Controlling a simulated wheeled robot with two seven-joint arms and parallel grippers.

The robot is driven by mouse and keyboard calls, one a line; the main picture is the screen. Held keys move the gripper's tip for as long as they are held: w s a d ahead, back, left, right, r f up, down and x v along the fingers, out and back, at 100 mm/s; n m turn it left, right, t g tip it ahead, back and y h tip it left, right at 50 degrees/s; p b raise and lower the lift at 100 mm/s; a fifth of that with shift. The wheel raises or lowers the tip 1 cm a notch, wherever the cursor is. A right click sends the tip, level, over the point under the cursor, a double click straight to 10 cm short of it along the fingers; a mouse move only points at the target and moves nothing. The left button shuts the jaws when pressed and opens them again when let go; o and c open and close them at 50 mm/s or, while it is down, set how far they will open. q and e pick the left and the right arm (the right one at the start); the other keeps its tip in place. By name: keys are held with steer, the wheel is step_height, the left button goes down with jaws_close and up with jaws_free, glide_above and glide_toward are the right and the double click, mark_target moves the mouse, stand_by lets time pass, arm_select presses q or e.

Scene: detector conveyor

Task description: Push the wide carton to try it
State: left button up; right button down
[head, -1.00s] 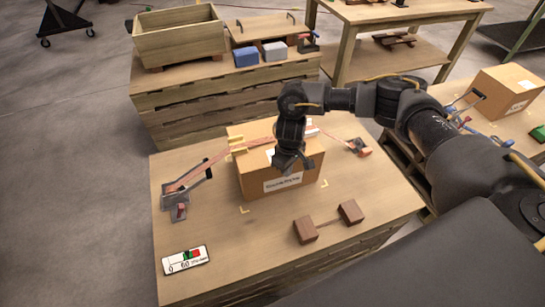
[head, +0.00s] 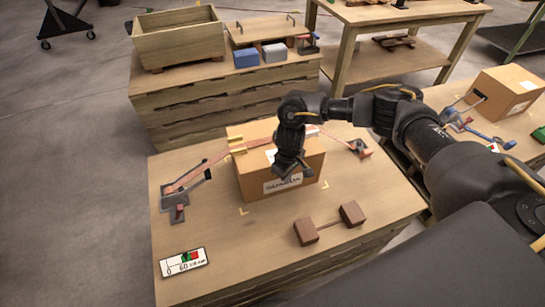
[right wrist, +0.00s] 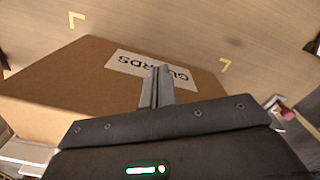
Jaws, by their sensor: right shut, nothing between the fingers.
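The wide carton (head: 249,182) is a brown box with a white label on its front face, on the near wooden table (head: 215,225). My right gripper (head: 290,172) is shut and empty, at the carton's near upper side; contact cannot be told. In the right wrist view the shut fingers (right wrist: 157,75) overlap the label of the carton (right wrist: 65,85). The arm hides part of the carton's top. My left gripper is not in view.
Two joined brown blocks (head: 330,222) and a gauge card (head: 184,262) lie near the table's front. Yellow corner marks lie around the carton. Another carton (head: 505,92) stands on a table at right. A wooden crate (head: 180,42) stands behind.

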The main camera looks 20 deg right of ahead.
steer(key=shift+w, duration=0.65)
stand_by(0.7)
steer(key=shift+w+r, duration=0.1)
steer(key=shift+r, duration=0.05)
stand_by(1.0)
steer(key=shift+w+p, duration=0.15)
steer(key=shift+p, duration=0.15)
stand_by(1.1)
steer(key=shift+r, duration=0.1)
step_height(320, 180, up, 10)
steer(key=s+p, duration=0.3)
steer(key=p, duration=1.2)
steer(key=shift+f, duration=0.25)
stand_by(0.4)
